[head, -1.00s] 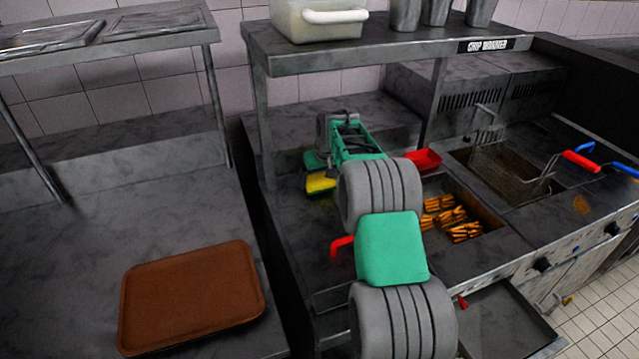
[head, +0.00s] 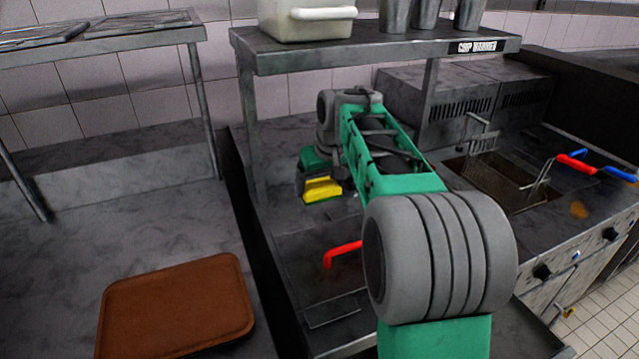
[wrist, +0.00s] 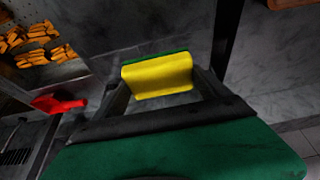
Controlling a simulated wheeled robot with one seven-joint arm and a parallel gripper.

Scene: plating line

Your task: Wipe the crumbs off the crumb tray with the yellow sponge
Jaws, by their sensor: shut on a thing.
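My gripper (head: 321,183) is shut on the yellow sponge (head: 323,190), which has a green layer on one side. In the wrist view the sponge (wrist: 158,77) sits between the two dark fingers of my gripper (wrist: 160,88). In the head view it is in the air over the dark counter, left of my forearm. A brown tray (head: 178,310) lies flat on the left counter, well away from the sponge. I cannot tell which surface is the crumb tray, and I make out no crumbs.
A shelf (head: 380,50) stands over the counter behind my arm, carrying a pale bin (head: 305,20) and metal cups. A red handle (head: 342,252) sticks up near my arm. The fryer basket (head: 500,165) is at right. Chips (wrist: 35,45) show in the wrist view.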

